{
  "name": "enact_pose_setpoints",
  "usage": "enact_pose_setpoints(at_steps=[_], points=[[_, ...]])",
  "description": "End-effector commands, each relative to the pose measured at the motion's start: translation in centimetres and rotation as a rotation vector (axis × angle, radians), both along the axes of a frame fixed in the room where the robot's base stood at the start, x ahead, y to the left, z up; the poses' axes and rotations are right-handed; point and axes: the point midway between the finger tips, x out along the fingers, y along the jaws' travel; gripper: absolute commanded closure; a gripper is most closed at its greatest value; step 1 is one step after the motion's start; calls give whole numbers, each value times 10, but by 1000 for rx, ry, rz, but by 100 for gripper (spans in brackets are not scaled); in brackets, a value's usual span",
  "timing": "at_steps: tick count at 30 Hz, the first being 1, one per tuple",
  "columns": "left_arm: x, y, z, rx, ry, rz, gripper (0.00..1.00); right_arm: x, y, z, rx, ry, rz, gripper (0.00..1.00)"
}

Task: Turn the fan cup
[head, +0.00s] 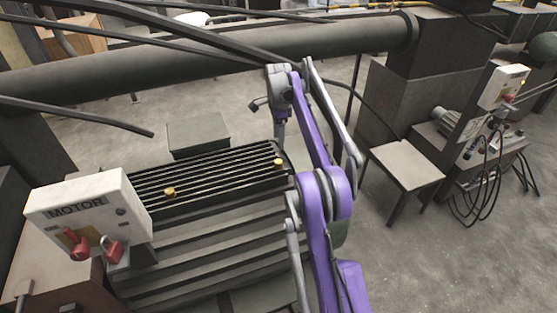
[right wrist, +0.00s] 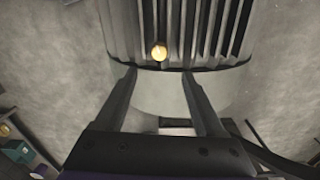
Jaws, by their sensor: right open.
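My right gripper (right wrist: 159,75) is open, its two fingers spread and empty in the right wrist view. In the head view the right gripper (head: 279,143) points down by the far right end of the ribbed motor housing. In the right wrist view a pale rounded cap (right wrist: 172,95), which looks like the fan cup, sits at the end of the ribbed housing (right wrist: 205,30). The cap appears between and beyond the fingers; I cannot tell whether they touch it. In the head view I cannot make the cap out behind my arm. My left gripper is not in view.
The dark ribbed motor (head: 200,175) carries brass knobs (head: 170,192). A white MOTOR box (head: 85,200) with red switches stands at left. A thick pipe (head: 220,45) crosses behind. A small table (head: 405,163) stands at right, with open floor in front.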

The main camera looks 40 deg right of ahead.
Motion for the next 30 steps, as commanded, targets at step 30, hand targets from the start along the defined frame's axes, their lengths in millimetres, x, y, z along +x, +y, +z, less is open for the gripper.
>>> enact_pose_setpoints(at_steps=[30], points=[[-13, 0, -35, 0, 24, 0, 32, -2, 1, -28, 3, -1, 1707, 29]])
